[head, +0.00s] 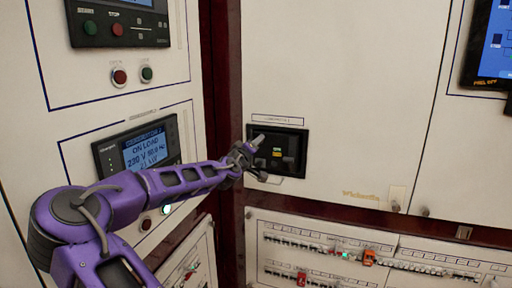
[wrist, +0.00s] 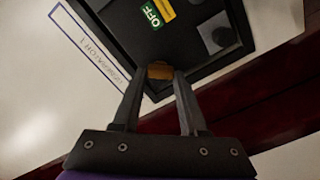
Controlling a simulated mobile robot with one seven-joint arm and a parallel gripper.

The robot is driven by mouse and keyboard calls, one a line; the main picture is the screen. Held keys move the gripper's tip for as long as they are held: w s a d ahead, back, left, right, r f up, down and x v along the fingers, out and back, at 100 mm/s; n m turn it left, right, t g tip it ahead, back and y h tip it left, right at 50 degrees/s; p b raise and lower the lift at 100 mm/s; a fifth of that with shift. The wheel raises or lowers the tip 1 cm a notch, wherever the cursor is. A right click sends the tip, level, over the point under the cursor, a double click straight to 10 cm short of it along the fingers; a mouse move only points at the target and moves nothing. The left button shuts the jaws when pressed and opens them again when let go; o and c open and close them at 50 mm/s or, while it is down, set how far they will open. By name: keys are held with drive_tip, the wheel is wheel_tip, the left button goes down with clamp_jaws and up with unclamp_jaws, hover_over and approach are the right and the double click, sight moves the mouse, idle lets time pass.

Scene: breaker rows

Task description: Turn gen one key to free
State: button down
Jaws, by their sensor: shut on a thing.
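The generator 1 breaker unit (head: 291,139) is a black box set in the cream cabinet front. In the wrist view its black face (wrist: 125,22) shows a green OFF flag (wrist: 151,15). My gripper (head: 256,147) is at the left part of this unit. In the wrist view my gripper's fingertips (wrist: 162,76) are closed on a small brass-coloured piece, which looks like the key (wrist: 160,71), at the edge of the black face. The fingers hide part of the key, and its turned position cannot be told.
A generator display (head: 148,152) reading ON LOAD is on the left panel, behind my arm. Rows of small breakers (head: 300,241) lie below. A dark red post (head: 222,90) stands left of the unit.

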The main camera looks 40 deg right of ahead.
drive_tip(key=shift+f+n+b, duration=0.2)
drive_tip(key=shift+n+b, duration=0.7)
drive_tip(key=shift+n, duration=2.8)
drive_tip(key=shift+c, duration=2.2)
unclamp_jaws()
drive_tip(key=shift+a, duration=0.1)
drive_tip(key=v, duration=1.7)
drive_tip(key=shift+p, duration=0.3)
